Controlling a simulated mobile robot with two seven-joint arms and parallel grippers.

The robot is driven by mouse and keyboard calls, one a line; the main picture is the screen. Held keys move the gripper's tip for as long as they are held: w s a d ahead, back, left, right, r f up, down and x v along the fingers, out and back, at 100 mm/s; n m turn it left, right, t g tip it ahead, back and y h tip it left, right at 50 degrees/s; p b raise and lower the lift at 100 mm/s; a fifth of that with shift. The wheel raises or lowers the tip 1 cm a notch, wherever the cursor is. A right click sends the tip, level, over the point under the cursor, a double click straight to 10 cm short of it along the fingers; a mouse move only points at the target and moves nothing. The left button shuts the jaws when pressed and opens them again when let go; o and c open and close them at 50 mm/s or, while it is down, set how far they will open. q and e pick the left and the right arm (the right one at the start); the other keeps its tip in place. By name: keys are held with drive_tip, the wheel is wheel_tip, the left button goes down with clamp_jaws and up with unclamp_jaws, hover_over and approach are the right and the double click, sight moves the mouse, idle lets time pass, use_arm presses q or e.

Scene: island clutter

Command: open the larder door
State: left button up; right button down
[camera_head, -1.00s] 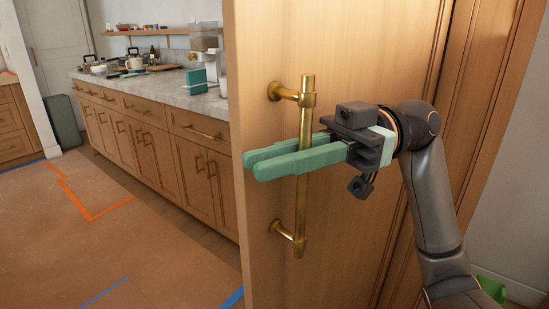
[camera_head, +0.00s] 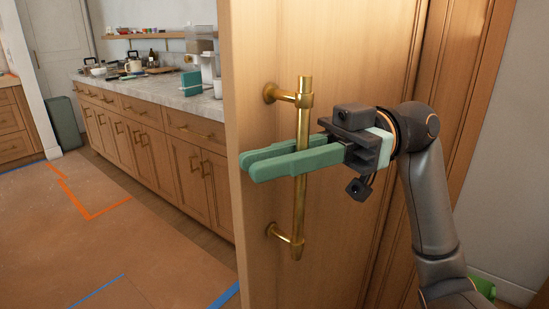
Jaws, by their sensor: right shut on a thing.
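The larder door (camera_head: 270,200) is a tall light-wood panel in the middle of the head view, with its left edge facing the room. A vertical brass bar handle (camera_head: 299,220) is fixed to it by two posts. My right gripper (camera_head: 290,160) reaches in from the right, and its green fingers are shut on the handle between the posts. The fingertips extend past the bar to the left, close to the door's left edge. Part of the handle is hidden behind the fingers. My left gripper is not in view.
A long wooden counter (camera_head: 160,160) with a pale stone top stands at the back left, carrying several kitchen items and a teal box (camera_head: 191,82). The floor (camera_head: 90,235) on the left is open, marked with orange and blue tape. A wall (camera_head: 505,170) stands at the right.

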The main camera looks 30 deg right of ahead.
drive_tip(key=c, duration=1.1)
unclamp_jaws()
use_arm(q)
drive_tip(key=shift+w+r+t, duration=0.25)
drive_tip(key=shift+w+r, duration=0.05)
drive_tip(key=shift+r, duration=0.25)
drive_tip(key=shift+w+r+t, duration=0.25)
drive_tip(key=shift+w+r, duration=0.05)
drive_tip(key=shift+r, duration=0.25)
use_arm(e)
drive_tip(key=d, duration=1.2)
drive_tip(key=shift+w+d, duration=0.2)
drive_tip(key=shift+d, duration=0.05)
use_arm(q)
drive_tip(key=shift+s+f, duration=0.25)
